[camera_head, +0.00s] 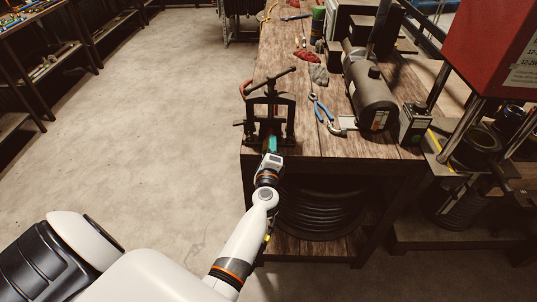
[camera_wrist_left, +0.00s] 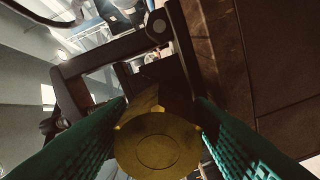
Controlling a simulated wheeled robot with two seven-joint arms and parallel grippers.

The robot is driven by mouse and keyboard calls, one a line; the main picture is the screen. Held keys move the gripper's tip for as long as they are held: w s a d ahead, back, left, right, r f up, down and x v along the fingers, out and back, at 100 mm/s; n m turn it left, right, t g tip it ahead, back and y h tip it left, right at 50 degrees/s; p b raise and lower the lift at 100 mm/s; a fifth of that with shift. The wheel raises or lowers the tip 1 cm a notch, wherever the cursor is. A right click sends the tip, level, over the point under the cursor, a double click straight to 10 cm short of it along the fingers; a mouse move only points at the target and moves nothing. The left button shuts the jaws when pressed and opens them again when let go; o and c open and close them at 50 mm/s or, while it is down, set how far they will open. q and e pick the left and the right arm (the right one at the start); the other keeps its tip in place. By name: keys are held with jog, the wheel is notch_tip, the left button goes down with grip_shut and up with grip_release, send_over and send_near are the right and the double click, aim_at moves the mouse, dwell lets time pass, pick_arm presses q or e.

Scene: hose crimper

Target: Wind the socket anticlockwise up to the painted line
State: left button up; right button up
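The hose crimper (camera_head: 268,110), a dark metal frame with a top handle, stands at the near left corner of the wooden bench. My left gripper (camera_head: 271,146) reaches up to its near side from below. In the left wrist view, the brass socket (camera_wrist_left: 158,147) has a round end facing the camera and a faceted part behind it. It lies between the two green fingers of my left gripper (camera_wrist_left: 162,105). Whether both fingers press on it is unclear. I cannot make out a painted line. My right gripper is not in view.
Blue-handled pliers (camera_head: 321,108) and a dark cylinder (camera_head: 369,88) lie on the bench right of the crimper. Coiled black hose (camera_head: 318,208) sits on the shelf below. A red machine (camera_head: 490,50) stands at the right. The floor (camera_head: 150,130) at left is clear.

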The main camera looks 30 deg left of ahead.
pick_arm(q)
jog(key=v, duration=0.5)
jog(key=shift+w, duration=0.1)
dwell(0.3)
jog(key=shift+w+a+m, duration=0.45)
jog(key=shift+w+m, duration=0.3)
jog(key=shift+m, duration=1.2)
jog(key=shift+w+a+m, duration=0.45)
jog(key=shift+w+m, duration=0.25)
jog(key=shift+m, duration=1.3)
jog(key=shift+w+a+m, duration=0.45)
jog(key=shift+w+m, duration=0.3)
jog(key=shift+m, duration=1.2)
